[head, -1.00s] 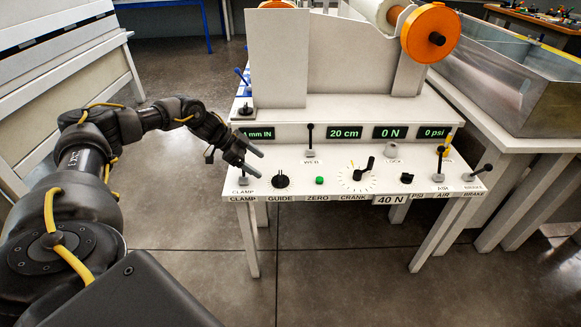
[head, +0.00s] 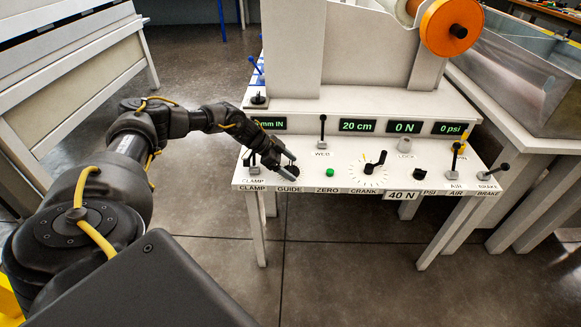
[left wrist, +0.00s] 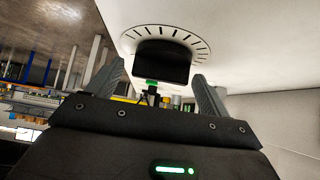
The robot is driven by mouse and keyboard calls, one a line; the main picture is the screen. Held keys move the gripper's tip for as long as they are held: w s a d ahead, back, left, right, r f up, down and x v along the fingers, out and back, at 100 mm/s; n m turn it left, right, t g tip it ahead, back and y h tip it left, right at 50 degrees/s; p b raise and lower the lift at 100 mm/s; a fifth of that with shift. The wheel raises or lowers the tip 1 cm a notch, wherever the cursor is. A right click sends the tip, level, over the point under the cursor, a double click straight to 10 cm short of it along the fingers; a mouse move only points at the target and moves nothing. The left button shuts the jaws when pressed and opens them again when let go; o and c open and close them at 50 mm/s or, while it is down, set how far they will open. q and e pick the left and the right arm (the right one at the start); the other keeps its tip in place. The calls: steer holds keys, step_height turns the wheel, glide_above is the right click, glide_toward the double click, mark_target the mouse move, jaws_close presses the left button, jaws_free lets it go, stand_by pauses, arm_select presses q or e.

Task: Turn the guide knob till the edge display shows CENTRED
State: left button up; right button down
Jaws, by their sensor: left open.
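The guide knob (left wrist: 162,62) is black and sits on a pale round dial with dark tick marks in the left wrist view. My left gripper (left wrist: 158,88) is open, with one finger toward each side of the knob; I cannot tell whether they touch it. In the head view my left gripper (head: 287,167) is over the GUIDE label's place on the panel and mostly hides the knob. The edge display (head: 272,124) is partly hidden by my arm; its visible green text reads "mm IN". My right gripper is not in view.
The clamp lever (head: 252,167) stands close to the left of my gripper. A green zero button (head: 330,173), the crank dial (head: 370,172) and the web lever (head: 322,140) are to the right. An orange-ended roll (head: 451,26) is above. A metal tank (head: 520,85) stands at right.

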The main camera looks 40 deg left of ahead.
arm_select(q)
steer(key=shift+w+d+f, duration=0.15)
steer(key=shift+d+f, duration=0.05)
steer(key=shift+f, duration=0.05)
steer(key=shift+c, duration=0.4)
steer(key=c, duration=0.9)
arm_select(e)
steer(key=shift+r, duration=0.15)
